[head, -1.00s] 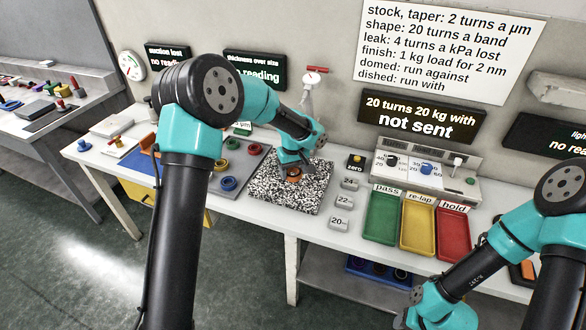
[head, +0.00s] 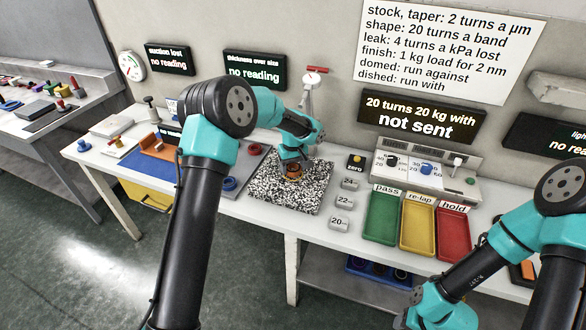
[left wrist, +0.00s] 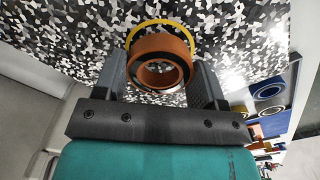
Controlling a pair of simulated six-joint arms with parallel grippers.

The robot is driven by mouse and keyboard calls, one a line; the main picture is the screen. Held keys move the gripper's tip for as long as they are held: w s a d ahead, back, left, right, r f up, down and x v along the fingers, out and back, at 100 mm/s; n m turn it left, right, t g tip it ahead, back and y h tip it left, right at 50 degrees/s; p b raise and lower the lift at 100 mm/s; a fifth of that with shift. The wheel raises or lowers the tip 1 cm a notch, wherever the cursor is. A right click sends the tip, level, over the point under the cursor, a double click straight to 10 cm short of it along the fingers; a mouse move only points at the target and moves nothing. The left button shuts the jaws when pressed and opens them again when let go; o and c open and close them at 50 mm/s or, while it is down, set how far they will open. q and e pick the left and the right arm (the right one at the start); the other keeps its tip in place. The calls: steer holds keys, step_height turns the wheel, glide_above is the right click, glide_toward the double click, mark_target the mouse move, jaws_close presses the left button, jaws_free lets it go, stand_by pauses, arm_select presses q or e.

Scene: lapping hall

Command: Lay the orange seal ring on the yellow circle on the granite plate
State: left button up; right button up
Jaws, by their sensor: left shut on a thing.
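The orange seal ring (left wrist: 160,45) is between the two fingers of my left gripper (left wrist: 163,72), which is shut on it; the ring also shows in the head view (head: 292,172). The yellow circle (left wrist: 150,22) on the granite plate shows as an arc just behind the ring, with the rest hidden by the ring and fingers. The ring overlaps the circle in the left wrist view; I cannot tell whether it touches the plate. The speckled black-and-white granite plate (head: 275,198) lies under my left gripper (head: 292,176). My right gripper is out of the frame.
A gauge stand (head: 308,95) rises behind the plate. Weight blocks (head: 342,202) stand to its right, then the green (head: 381,222), yellow (head: 418,228) and red (head: 454,232) trays. A blue ring (head: 229,184) lies on a grey mat to the left.

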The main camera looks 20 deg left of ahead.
arm_select(q)
steer(key=shift+f, duration=0.45)
steer(key=shift+f, duration=0.2)
steer(key=o, duration=0.9)
steer(key=shift+o, duration=0.2)
steer(key=shift+r, duration=0.1)
step_height(320, 180, up, 12)
steer(key=shift+r, duration=0.1)
